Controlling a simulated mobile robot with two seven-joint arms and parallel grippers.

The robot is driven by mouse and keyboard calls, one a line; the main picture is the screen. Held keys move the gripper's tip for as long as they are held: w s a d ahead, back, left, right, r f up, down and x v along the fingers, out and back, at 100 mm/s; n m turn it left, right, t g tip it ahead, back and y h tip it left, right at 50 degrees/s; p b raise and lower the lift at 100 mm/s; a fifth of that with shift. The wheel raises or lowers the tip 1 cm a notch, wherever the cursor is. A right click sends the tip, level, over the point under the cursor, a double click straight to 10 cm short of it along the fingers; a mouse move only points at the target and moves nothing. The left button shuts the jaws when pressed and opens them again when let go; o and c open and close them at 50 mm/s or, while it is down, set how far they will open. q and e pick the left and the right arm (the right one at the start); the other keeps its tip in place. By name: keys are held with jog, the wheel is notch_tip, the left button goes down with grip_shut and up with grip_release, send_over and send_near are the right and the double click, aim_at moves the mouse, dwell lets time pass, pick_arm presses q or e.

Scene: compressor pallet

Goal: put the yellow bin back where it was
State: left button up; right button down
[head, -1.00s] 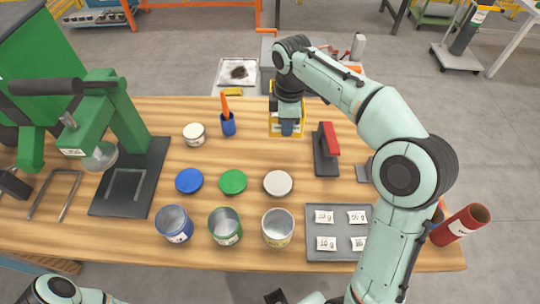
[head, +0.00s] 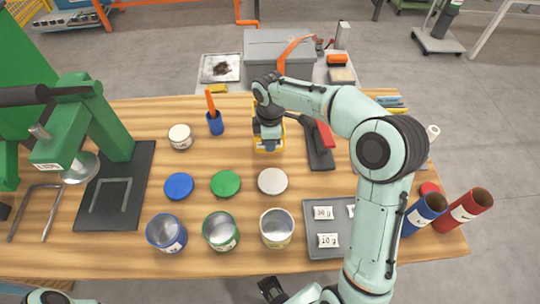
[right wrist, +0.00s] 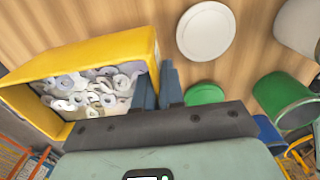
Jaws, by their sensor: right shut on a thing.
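The yellow bin (head: 268,147) is under my right gripper, over the back middle of the wooden table, mostly hidden by the arm in the head view. The right wrist view shows the bin (right wrist: 100,50) with many pale rings inside. My right gripper (right wrist: 158,85) is shut on its side wall. Whether the bin touches the table or hangs just above it, I cannot tell. My left arm shows only in part at the bottom left. A dark part at the bottom middle may be my left gripper (head: 272,290); its jaws are unclear.
A blue cup (head: 215,123) with an orange-handled tool stands left of the bin. A red-handled black tool (head: 319,143) lies close on its right. The white lid (head: 272,181) lies in front, with open cans nearer. A grey tray (head: 315,245) holds labelled packets.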

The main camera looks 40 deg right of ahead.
jog(key=shift+f+b, duration=0.35)
jog(key=shift+f, duration=2.85)
jog(key=c, duration=1.7)
grip_release()
jog(key=shift+f, duration=0.25)
jog(key=o, duration=0.5)
jog(key=shift+c, duration=0.2)
